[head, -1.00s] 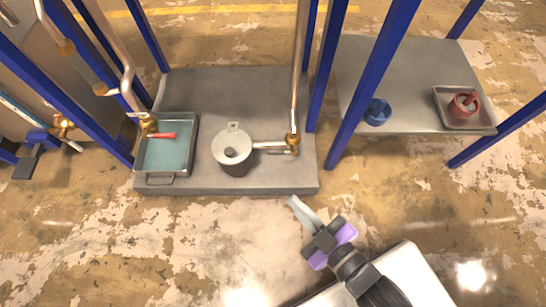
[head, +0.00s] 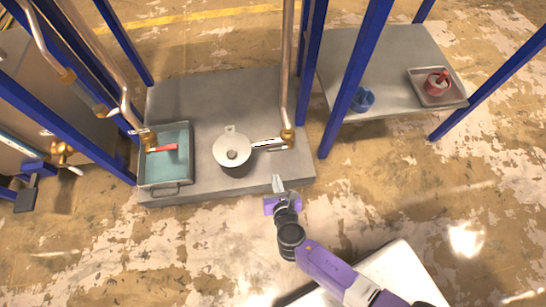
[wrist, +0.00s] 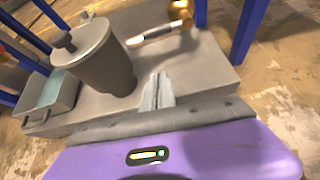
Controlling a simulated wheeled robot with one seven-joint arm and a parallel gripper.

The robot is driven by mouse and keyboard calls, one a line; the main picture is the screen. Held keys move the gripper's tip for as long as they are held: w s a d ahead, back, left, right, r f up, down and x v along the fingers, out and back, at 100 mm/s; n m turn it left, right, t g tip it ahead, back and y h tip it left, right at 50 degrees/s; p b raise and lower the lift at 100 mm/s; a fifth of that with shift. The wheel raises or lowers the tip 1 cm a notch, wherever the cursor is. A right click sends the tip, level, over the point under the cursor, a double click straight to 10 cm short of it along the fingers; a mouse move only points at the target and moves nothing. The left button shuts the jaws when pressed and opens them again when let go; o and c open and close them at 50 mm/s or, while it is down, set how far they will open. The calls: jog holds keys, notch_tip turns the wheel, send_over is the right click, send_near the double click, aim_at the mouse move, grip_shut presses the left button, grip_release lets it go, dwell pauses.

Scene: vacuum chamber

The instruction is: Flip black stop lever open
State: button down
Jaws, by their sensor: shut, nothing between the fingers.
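My gripper (head: 278,184) is shut and empty, just in front of the grey platform's front edge; its closed fingertips also show in the wrist view (wrist: 157,88). A brass valve (head: 288,135) sits at the foot of a copper pipe, with a shiny bar (head: 266,144) reaching left towards the lidded pot (head: 232,151). The bar has dark edges, and I cannot tell whether a black lever is part of it. A dark flat piece (head: 27,199) hangs by a blue block at the far left. I cannot tell which part is the black stop lever. My gripper touches none of these.
A teal-filled tray (head: 184,184) with a red handle (head: 163,148) stands left on the platform (head: 210,90). Blue posts (head: 350,80) rise on the right. A second table holds a blue cup (head: 362,100) and a tray with a red pot (head: 437,83).

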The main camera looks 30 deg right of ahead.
aim_at(274, 149)
jog(key=shift+d+r+n, duration=0.1)
jog(key=shift+d+n, duration=0.1)
jog(key=shift+n, duration=0.2)
jog(key=b+x, duration=0.6)
jog(key=x, duration=0.4)
jog(key=shift+w+d+f, duration=0.15)
jog(key=shift+w+f, duration=0.05)
jog(key=shift+f, duration=0.1)
jog(key=shift+w+r+p, duration=0.15)
jog(key=shift+r+p, duration=0.9)
jog(key=shift+r, duration=1.25)
